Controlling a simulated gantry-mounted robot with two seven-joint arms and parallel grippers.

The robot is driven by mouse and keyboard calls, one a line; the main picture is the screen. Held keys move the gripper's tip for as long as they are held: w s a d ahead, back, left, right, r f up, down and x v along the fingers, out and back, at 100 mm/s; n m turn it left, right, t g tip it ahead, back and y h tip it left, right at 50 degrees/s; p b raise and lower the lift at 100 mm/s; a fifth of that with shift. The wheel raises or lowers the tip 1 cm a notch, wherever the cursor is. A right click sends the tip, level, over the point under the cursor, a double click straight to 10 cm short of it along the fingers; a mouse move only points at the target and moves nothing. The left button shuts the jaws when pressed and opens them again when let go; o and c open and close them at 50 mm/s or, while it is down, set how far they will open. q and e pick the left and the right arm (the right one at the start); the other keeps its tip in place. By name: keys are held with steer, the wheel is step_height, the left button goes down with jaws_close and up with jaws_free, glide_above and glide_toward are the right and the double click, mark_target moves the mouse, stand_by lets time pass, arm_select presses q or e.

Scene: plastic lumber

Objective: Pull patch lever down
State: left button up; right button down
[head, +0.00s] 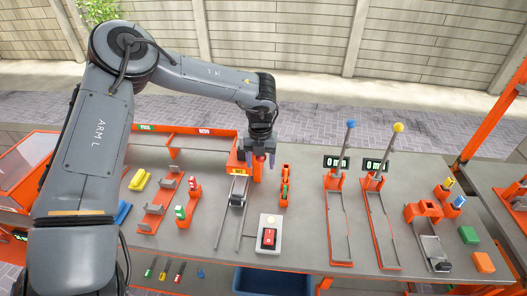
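My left gripper (260,161) points down over an orange-framed station in the middle of the table. Its two fingers are spread, one on each side of a small red knob (261,157). The knob looks like the top of a lever, but its shaft is mostly hidden; I cannot tell whether the fingers touch it. Two other levers stand upright at the right, one with a blue ball (351,124) and one with a yellow ball (398,127). No readable label tells which is the patch lever. My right gripper is not in view.
Orange holders with green and red parts (186,200) stand at the left. A dark blue bin (272,281) is below the front edge. Bare grey tabletop (308,220) lies right of the switch.

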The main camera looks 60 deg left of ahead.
arm_select(q)
steer(key=shift+r, duration=0.15)
step_height(320, 180, up, 5)
steer(key=p, duration=0.4)
steer(key=shift+r, duration=0.4)
stand_by(0.6)
